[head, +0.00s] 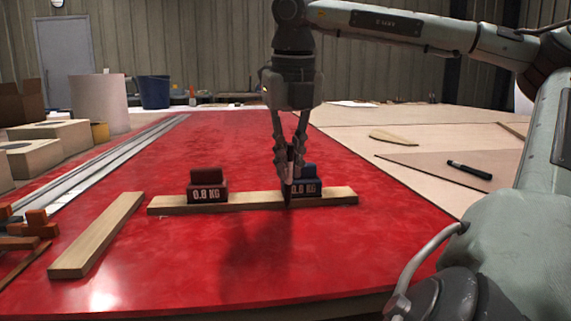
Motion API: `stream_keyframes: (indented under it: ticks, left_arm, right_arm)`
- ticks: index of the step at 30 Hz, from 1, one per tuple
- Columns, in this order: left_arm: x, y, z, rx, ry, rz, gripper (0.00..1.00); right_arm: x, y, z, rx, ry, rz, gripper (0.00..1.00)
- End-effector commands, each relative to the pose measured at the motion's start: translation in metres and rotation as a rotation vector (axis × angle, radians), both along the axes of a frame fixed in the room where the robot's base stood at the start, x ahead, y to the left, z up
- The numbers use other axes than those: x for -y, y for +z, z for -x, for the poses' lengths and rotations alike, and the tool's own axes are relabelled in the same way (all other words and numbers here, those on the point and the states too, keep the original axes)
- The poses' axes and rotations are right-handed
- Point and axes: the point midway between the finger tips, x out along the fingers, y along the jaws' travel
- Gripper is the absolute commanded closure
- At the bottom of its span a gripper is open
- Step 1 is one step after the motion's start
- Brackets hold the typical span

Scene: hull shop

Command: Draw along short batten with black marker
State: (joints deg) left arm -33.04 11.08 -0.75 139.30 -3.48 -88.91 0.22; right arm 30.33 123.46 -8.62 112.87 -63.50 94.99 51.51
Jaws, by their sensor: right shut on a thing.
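A wooden batten (253,200) lies crosswise on the red sheet. My right gripper (289,166) points down, shut on a dark marker (288,187) held roughly upright. The marker's lower end is at the batten's front side, partly in front of the blue weight; I cannot tell whether it touches. No drawn line is visible. My left gripper is out of view.
Another batten (97,237) lies angled at the left. A black marker (468,170) lies on the pale board at the right. Orange clamps (36,224) and wooden blocks (45,144) line the left side. The red sheet (330,260) is clear in front.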

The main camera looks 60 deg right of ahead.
Motion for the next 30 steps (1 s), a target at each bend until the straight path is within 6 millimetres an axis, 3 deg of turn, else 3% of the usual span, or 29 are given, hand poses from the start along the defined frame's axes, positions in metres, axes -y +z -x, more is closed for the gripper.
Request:
stream_keyframes:
  ticks: [30]
  left_arm:
    - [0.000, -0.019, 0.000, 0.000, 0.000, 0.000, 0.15]
  right_arm:
    - [0.018, -0.002, 0.021, -0.001, -0.001, 0.000, 1.00]
